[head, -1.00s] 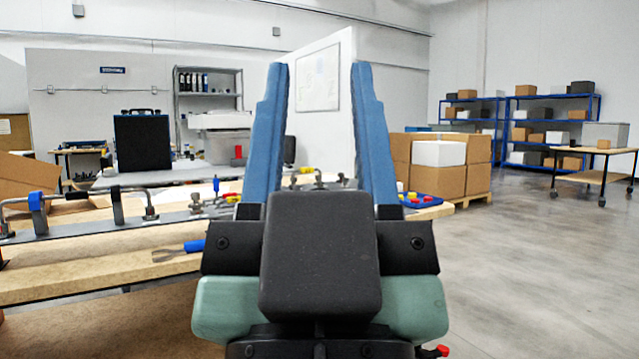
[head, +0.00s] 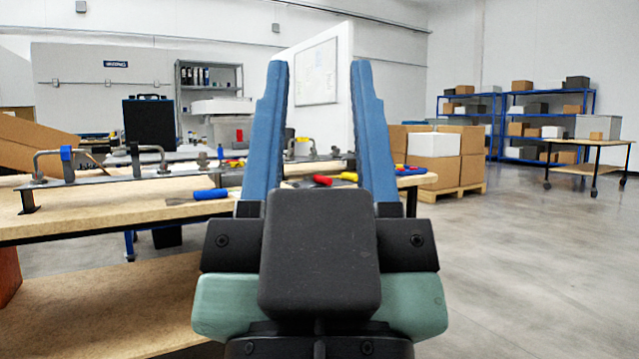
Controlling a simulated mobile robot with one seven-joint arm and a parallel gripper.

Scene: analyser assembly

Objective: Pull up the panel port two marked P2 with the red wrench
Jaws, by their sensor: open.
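My gripper (head: 318,80) is in the middle of the head view. Its two blue fingers point up and stand wide apart, with nothing between them at the tips. On the wooden workbench (head: 100,220) to the left is a metal bar assembly (head: 110,180) with bent pipes, fittings and a blue clamp. A red-handled tool (head: 322,180) lies on the bench behind the gripper, between its fingers in the picture; I cannot tell whether it is the red wrench. No P2 marking is readable, and I cannot pick out the panel port. The gripper hides part of the bench.
A blue-handled tool (head: 208,194) lies near the bench's front edge. A blue tray (head: 408,170) with coloured pieces sits at the bench's right end. Cardboard boxes (head: 455,165) stand on a pallet behind. The floor (head: 540,270) on the right is clear.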

